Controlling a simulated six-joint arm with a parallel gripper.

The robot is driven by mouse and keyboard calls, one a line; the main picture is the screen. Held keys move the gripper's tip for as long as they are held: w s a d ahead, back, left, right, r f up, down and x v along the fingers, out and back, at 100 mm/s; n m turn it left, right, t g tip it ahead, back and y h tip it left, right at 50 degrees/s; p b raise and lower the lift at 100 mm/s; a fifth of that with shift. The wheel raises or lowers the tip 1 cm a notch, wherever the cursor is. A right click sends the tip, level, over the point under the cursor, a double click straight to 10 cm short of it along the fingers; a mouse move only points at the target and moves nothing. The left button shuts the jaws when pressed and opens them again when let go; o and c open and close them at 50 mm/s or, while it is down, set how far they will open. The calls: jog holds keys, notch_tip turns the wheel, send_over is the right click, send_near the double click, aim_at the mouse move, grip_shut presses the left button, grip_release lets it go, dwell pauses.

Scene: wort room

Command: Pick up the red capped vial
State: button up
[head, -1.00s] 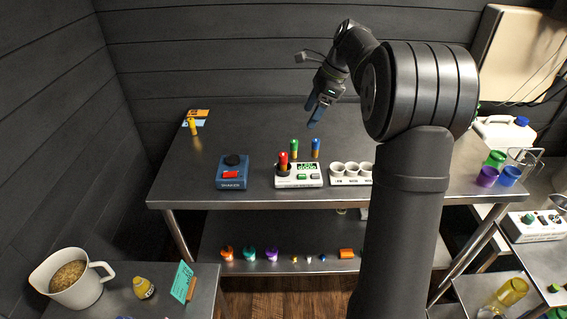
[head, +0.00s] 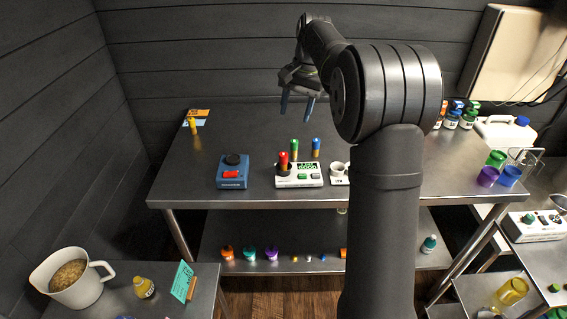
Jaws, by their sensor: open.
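The red capped vial (head: 283,160) stands upright in the dark well at the left end of a white device (head: 299,181) with a green display, on the steel table. Its lower part is hidden in the well. My gripper (head: 297,112) is open and empty, fingers pointing down, above the table. In the picture it sits above the vials; the exact height gap cannot be told. A green capped vial (head: 294,148) and a blue capped vial (head: 316,147) stand just behind the device.
A blue shaker (head: 232,172) stands left of the device. A white cup holder (head: 339,179) stands right of it, partly hidden by my arm. A yellow vial (head: 193,126) stands at the back left. Bottles (head: 467,118) stand at the back right. The table's left front is clear.

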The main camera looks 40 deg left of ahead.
aim_at(284, 154)
jog(key=a+f+n, duration=0.1)
jog(key=f+n, duration=0.2)
jog(key=n, duration=0.1)
jog(key=s+a+f+n+t, duration=0.1)
jog(key=f+n, duration=0.2)
jog(key=f, duration=0.1)
jog(key=s+a+f+n+h, duration=0.1)
jog(key=f+n, duration=0.3)
jog(key=shift+s+f+n+t, duration=0.2)
jog(key=shift+n+t, duration=0.1)
jog(key=shift+s+d+f, duration=0.1)
jog(key=shift+d+f, duration=0.1)
jog(key=shift+f, duration=0.7)
jog(key=shift+d+f, duration=0.15)
jog(key=shift+f, duration=0.7)
jog(key=shift+s+d+f, duration=0.1)
jog(key=shift+d+f, duration=0.1)
jog(key=shift+f, duration=0.7)
grip_shut()
